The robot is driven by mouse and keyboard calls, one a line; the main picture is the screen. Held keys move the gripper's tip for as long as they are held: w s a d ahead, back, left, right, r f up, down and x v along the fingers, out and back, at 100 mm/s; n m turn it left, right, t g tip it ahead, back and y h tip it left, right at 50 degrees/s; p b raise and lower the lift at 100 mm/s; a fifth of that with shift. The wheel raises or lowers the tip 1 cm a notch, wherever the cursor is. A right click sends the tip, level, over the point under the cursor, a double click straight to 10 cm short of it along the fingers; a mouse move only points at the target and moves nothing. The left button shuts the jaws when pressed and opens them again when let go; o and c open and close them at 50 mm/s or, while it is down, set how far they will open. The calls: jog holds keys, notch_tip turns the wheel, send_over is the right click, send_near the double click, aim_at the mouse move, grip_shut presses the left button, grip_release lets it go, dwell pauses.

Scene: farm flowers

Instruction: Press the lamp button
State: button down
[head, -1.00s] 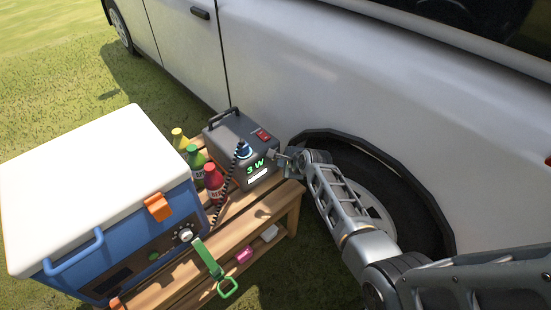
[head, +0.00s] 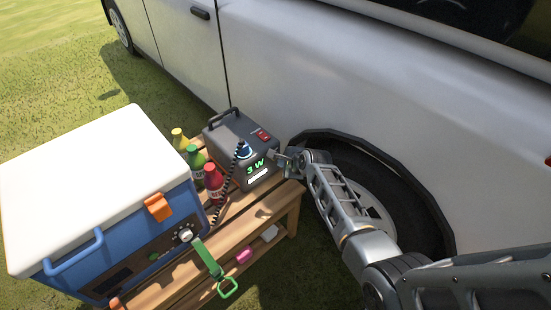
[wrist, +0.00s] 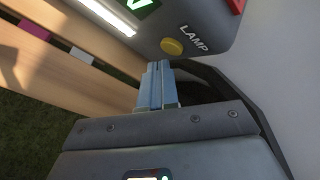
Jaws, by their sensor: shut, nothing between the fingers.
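The lamp button is a round yellow button (wrist: 172,46) beside the printed word LAMP in the wrist view. It sits on the front of a dark grey power box (head: 226,137) that stands on a wooden bench. The box shows a green "3 W" readout and a lit white strip. My gripper (wrist: 160,64) is shut and empty, its fingertips just below the button in the wrist view; I cannot tell whether they touch it. In the head view my gripper (head: 281,161) is at the right side of the box front, and the button is not discernible there.
A blue cooler (head: 150,225) with a white lid fills the left of the wooden bench (head: 270,209). Red, green and yellow bottles stand between cooler and box. A striped cable runs from the box. A white car (head: 330,75) stands close behind and to the right.

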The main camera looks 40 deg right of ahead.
jog(key=shift+w, duration=0.2)
dwell(0.5)
jog(key=shift+w, duration=0.4)
dwell(0.3)
jog(key=shift+s+p, duration=0.45)
jog(key=shift+s, duration=0.15)
jog(key=s+p, duration=0.3)
jog(key=s, duration=0.3)
dwell(0.5)
